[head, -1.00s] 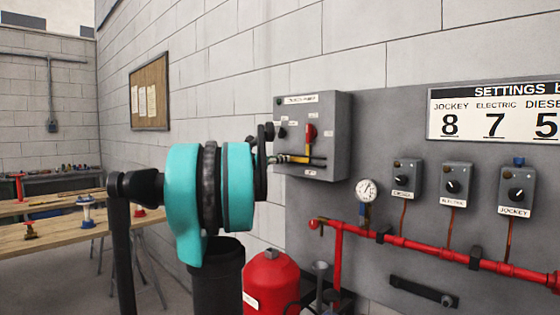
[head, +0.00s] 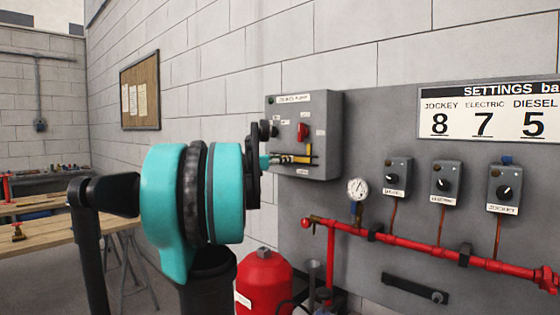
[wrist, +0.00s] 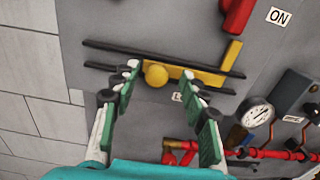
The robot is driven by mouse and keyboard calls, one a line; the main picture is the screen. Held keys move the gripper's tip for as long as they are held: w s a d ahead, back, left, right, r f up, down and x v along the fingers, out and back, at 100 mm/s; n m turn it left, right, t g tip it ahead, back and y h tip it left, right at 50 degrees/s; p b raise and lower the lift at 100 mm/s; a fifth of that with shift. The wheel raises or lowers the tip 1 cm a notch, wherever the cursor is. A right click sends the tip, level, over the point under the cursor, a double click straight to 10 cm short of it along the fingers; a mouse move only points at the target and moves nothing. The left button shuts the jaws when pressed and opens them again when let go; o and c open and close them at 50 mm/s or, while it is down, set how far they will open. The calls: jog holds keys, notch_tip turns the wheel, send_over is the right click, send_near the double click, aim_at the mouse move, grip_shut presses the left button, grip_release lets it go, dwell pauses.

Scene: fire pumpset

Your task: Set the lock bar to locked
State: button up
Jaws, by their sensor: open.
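The lock bar (wrist: 205,77) is a yellow bar with a round yellow knob (wrist: 156,75) at its left end, lying between two dark rails in the wrist view. A yellow upright piece (wrist: 232,54) rises near its right end, below the red handle (wrist: 237,15) beside the ON label. In the head view the lock bar (head: 287,158) is low on the grey pump panel (head: 326,120). My gripper (wrist: 161,70) is open. Its fingertips frame the knob left and right in the wrist view; I cannot tell whether they touch it. In the head view my arm partly hides the panel's left edge.
A gauge (head: 358,189), several small switch boxes (head: 446,180) and a red pipe (head: 400,240) are right of the panel. A red tank (head: 264,280) stands below. A wooden workbench (head: 50,237) is at the left.

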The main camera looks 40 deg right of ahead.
jog(key=shift+a, duration=0.15)
jog(key=a, duration=1.1)
jog(key=shift+s+a, duration=0.4)
jog(key=shift+s, duration=0.05)
jog(key=shift+f, duration=0.1)
